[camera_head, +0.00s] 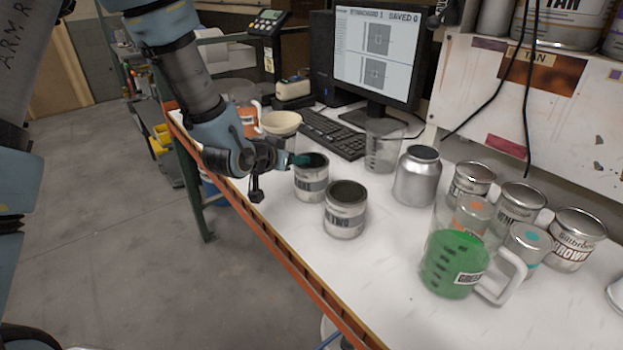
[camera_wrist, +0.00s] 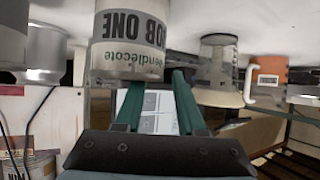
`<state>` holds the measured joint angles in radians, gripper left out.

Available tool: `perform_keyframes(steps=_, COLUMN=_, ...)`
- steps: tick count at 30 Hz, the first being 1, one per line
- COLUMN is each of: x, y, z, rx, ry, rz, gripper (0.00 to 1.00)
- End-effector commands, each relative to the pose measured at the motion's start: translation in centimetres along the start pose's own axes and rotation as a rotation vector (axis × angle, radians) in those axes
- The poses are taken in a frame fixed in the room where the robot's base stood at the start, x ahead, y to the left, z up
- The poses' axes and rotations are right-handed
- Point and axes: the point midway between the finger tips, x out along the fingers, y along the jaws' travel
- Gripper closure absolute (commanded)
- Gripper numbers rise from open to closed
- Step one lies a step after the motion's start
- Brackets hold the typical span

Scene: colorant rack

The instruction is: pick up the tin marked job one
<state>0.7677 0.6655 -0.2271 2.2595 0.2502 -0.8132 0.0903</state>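The tin marked job one (camera_wrist: 125,30) shows upside down at the top of the wrist view, its label facing my gripper. In the head view this grey-banded tin (camera_head: 311,184) stands upright on the white bench, its label partly turned away. My gripper (camera_wrist: 158,78) is open, with two green fingers apart and nothing between them. In the head view my gripper (camera_head: 300,160) is at the tin's left rim, at about rim height. The fingertips are close to the rim; I cannot tell whether they touch it.
A similar tin marked two (camera_head: 345,212) stands close by at the front right. A cream funnel-topped container (camera_head: 281,124) is behind my gripper. A keyboard (camera_head: 333,134), clear beaker (camera_head: 383,150) and silver canister (camera_head: 416,178) stand beyond. A green jug (camera_head: 452,262) is at the right.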

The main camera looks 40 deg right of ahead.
Motion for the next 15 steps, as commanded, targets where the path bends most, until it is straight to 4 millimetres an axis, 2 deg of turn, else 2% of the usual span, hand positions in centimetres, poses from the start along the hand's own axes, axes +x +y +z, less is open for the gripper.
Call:
perform_keyframes(steps=1, x=-0.01, y=0.01, z=0.0, rx=0.0, ry=0.0, rz=0.0, gripper=0.68)
perform_keyframes(steps=9, x=-0.02, y=0.01, z=0.0, rx=0.0, ry=0.0, rz=0.0, gripper=0.99)
perform_keyframes(steps=15, x=-0.02, y=0.02, z=0.03, rx=0.0, ry=-0.001, rz=0.0, gripper=1.0)
